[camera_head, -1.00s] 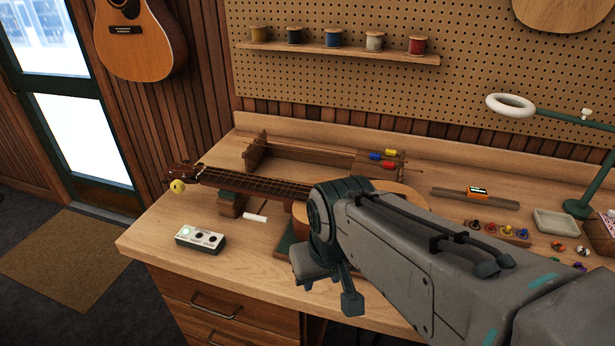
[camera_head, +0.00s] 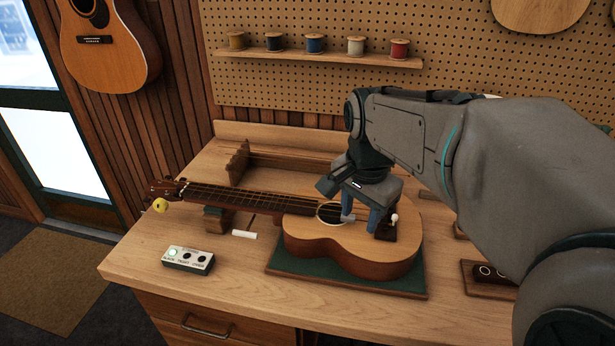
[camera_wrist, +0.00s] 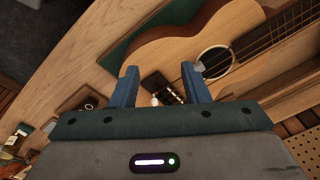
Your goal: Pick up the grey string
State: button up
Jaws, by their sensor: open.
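The ukulele (camera_head: 340,248) lies face up on a green mat (camera_head: 345,284), its neck to the left. My gripper (camera_head: 361,226) points down over the body, between the sound hole and the dark bridge (camera_head: 386,231); its blue fingers are apart. A small grey piece (camera_head: 348,219) shows by one fingertip; it also shows in the wrist view (camera_wrist: 199,66). I cannot tell whether it is the grey string or touches the finger. A white-topped peg (camera_head: 395,218) stands at the bridge and shows between the fingers in the wrist view (camera_wrist: 154,100).
The neck sits on a support (camera_head: 215,220) beside a small white cylinder (camera_head: 244,235). A pedal box (camera_head: 188,260) stands front left. A wooden rack (camera_head: 237,163) is behind; my arm hides its right part. Spools stand on the wall shelf (camera_head: 300,57).

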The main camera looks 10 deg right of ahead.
jog(key=w+r+m+g+p, duration=0.2)
jog(key=w+r+m, duration=0.2)
jog(key=w+m, duration=0.7)
jog(key=shift+m, duration=0.3)
jog(key=f, duration=0.8)
jog(key=shift+w+d, duration=0.1)
jog(key=shift+w, duration=0.15)
jog(key=f, duration=0.3)
jog(key=f+p, duration=0.1)
jog(key=f, duration=0.1)
jog(key=shift+s+f, duration=0.25)
jog(key=shift+s, duration=0.1)
grip_shut()
